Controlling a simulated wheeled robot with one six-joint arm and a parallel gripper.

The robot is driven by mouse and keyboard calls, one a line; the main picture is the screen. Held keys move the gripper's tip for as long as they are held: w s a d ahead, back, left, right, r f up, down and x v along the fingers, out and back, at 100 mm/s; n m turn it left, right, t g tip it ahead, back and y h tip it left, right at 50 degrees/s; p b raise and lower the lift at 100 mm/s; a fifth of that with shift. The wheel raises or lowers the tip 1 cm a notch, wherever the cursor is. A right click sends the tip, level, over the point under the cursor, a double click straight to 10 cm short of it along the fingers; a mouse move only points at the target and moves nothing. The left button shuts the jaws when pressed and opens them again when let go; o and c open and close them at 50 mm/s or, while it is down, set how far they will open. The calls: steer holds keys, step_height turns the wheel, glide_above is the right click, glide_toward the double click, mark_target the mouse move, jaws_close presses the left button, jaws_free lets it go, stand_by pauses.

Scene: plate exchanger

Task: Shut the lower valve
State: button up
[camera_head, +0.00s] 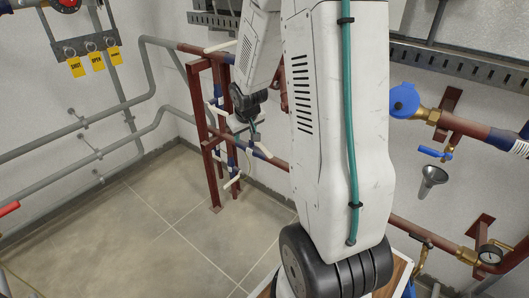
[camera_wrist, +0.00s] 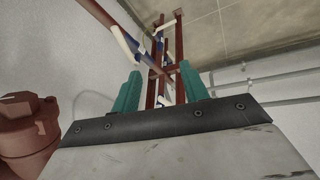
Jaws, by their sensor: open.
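My gripper (camera_head: 252,134) hangs in front of the dark red pipe rack in the head view. In the wrist view its two teal fingers (camera_wrist: 162,88) stand apart with nothing between them. White-levered valves with blue parts sit around the rack. One white lever (camera_head: 262,150) lies just right of my gripper by the lower pipe. A lower white lever (camera_head: 232,182) shows near the rack's foot. In the wrist view, a white lever with blue (camera_wrist: 127,45) is on the pipe beyond the left finger. I cannot tell which of these is the lower valve.
The dark red rack (camera_head: 211,165) stands on the tiled floor (camera_head: 140,235), which is clear at left. Grey pipes (camera_head: 75,128) run along the left wall.

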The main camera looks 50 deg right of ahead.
steer(key=w+d+f, duration=0.1)
steer(key=d+f, duration=0.6)
steer(key=f, duration=0.2)
steer(key=m+t+h, duration=0.1)
steer(key=t+h, duration=0.2)
steer(key=t, duration=0.9)
glide_toward(266, 150)
steer(key=shift+w+d+f, duration=0.25)
steer(key=shift+w+f, duration=0.1)
steer(key=shift+w, duration=0.2)
steer(key=shift+w+d+f, duration=0.3)
steer(key=shift+w+f, duration=0.05)
steer(key=shift+w, duration=0.15)
steer(key=shift+t, duration=0.3)
steer(key=x, duration=0.7)
steer(key=shift+w+d, duration=0.1)
steer(key=shift+w, duration=0.25)
steer(key=shift+c, duration=0.4)
jaws_close()
